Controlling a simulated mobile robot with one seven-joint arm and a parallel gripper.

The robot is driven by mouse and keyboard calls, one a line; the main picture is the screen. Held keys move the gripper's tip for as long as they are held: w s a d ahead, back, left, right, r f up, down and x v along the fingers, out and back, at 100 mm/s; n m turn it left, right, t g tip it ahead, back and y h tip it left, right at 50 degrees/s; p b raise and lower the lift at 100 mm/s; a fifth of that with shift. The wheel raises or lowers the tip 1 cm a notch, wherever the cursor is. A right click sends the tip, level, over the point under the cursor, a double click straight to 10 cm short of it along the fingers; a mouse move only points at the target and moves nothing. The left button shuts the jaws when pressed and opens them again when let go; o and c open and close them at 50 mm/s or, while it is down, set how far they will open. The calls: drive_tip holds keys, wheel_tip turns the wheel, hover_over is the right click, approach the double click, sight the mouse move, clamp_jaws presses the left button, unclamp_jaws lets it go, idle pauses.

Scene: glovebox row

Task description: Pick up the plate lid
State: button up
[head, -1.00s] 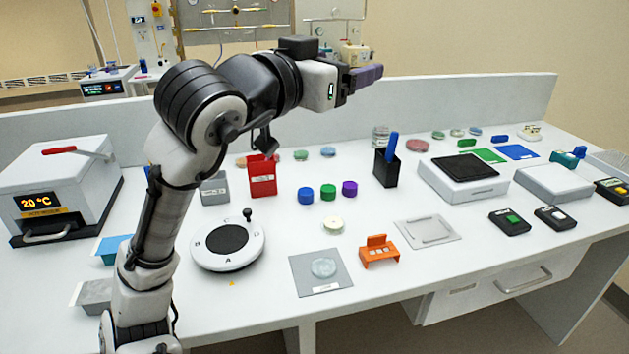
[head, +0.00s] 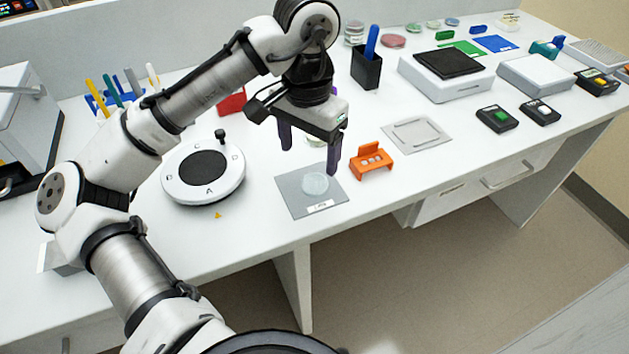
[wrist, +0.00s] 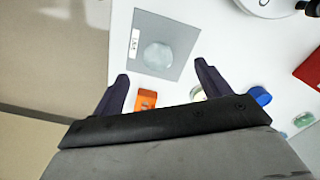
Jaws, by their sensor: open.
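The plate lid appears to be the clear, pale round disc (head: 315,184) lying flat on a grey square mat (head: 296,202) with a small white label. In the wrist view the disc (wrist: 158,55) lies beyond the fingertips, roughly centred between them, on the mat (wrist: 150,20). My gripper (head: 310,160) points down with its two dark purple fingers wide apart and nothing between them. It is above the bench, just behind and above the disc in the head view, and not touching it. The wrist view also shows my open gripper (wrist: 162,72).
An orange holder (head: 371,160) stands right of the mat. A cream dish (head: 316,141) is partly hidden behind my fingers. A white round device with a knob (head: 203,196) is at left. A grey plate (head: 417,135) lies farther right. The bench's front edge is close to the mat.

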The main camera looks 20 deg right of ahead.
sight(315, 184)
drive_tip(key=shift+s+d+f+p, duration=0.1)
drive_tip(key=shift+d+f+p, duration=0.15)
drive_tip(key=shift+f, duration=1.55)
drive_tip(key=shift+d+f+p, duration=0.15)
drive_tip(key=shift+d+f, duration=0.1)
drive_tip(key=shift+f, duration=1.5)
drive_tip(key=shift+c, duration=0.5)
drive_tip(key=c, duration=0.9)
